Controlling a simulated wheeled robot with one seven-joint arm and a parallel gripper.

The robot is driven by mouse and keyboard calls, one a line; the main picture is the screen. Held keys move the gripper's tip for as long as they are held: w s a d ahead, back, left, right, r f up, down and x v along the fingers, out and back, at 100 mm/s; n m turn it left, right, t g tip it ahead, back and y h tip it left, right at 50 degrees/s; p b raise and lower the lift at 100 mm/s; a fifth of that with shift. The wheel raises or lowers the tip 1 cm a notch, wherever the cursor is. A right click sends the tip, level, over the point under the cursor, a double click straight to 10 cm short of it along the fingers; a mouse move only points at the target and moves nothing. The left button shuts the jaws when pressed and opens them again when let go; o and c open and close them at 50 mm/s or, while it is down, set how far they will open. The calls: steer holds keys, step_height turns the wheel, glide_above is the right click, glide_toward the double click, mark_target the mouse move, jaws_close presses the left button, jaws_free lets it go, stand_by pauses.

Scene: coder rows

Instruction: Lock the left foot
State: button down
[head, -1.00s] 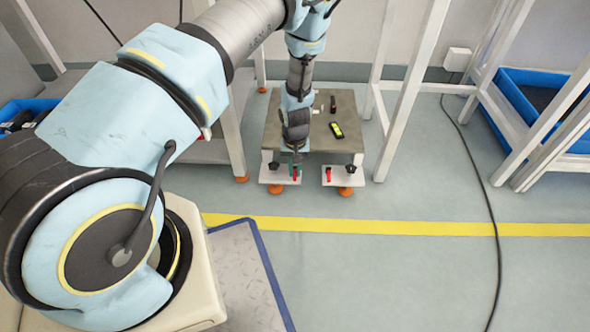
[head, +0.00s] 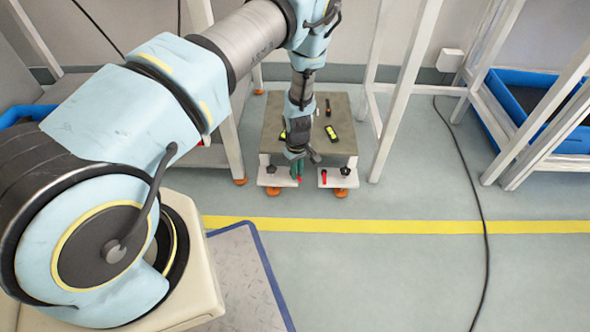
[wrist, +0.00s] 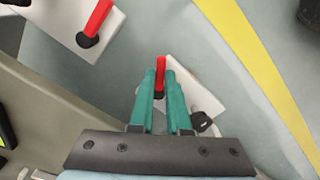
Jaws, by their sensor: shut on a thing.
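The left foot is a white plate (head: 268,178) with a black knob and an orange pad below, at the front left of the small grey table (head: 300,145). My gripper (head: 298,174) is over its right part. In the wrist view, the teal fingers (wrist: 163,88) are shut on the left foot's red lever (wrist: 160,68), whose upper end sticks out between them. The right foot's plate (head: 342,179) carries a red lever (head: 323,179).
A yellow-and-black device (head: 331,133) and a small dark item (head: 328,107) lie on the table. White rack posts (head: 410,90) stand close on both sides. A black cable (head: 475,200) crosses the floor at right. Open floor lies in front, with a yellow stripe (head: 380,226).

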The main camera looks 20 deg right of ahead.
steer(key=shift+w+d+n, duration=0.1)
steer(key=shift+d+n, duration=0.2)
steer(key=shift+n, duration=0.9)
steer(key=shift+p, duration=0.3)
steer(key=c, duration=0.9)
jaws_free()
step_height(320, 180, up, 11)
steer(key=p, duration=0.3)
